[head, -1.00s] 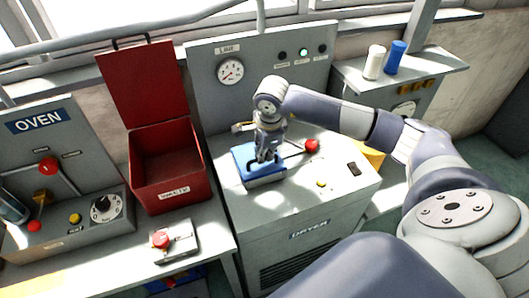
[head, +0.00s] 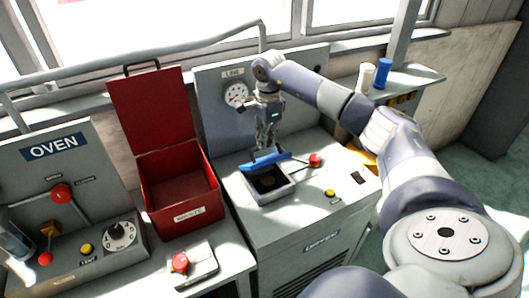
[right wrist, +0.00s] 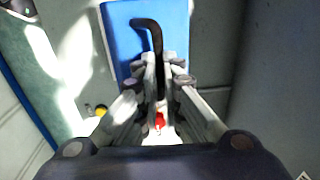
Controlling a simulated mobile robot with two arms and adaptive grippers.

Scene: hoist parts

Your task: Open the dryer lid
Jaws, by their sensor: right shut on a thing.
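The dryer (head: 310,215) is a grey cabinet in the middle of the head view. Its blue lid (head: 266,163) is tilted up over a square opening (head: 266,183) in the top, and something brownish shows inside. My right gripper (head: 265,147) is above the lid. In the right wrist view, the right gripper (right wrist: 160,88) is shut on the black bent handle (right wrist: 155,40) of the blue lid (right wrist: 120,35). My left gripper is in neither view.
A red-knobbed lever (head: 315,160) and a yellow button (head: 329,193) are right of the opening. An open red box (head: 180,185) and the oven panel (head: 60,147) stand to the left. White and blue cylinders (head: 382,73) stand on a shelf at the back right.

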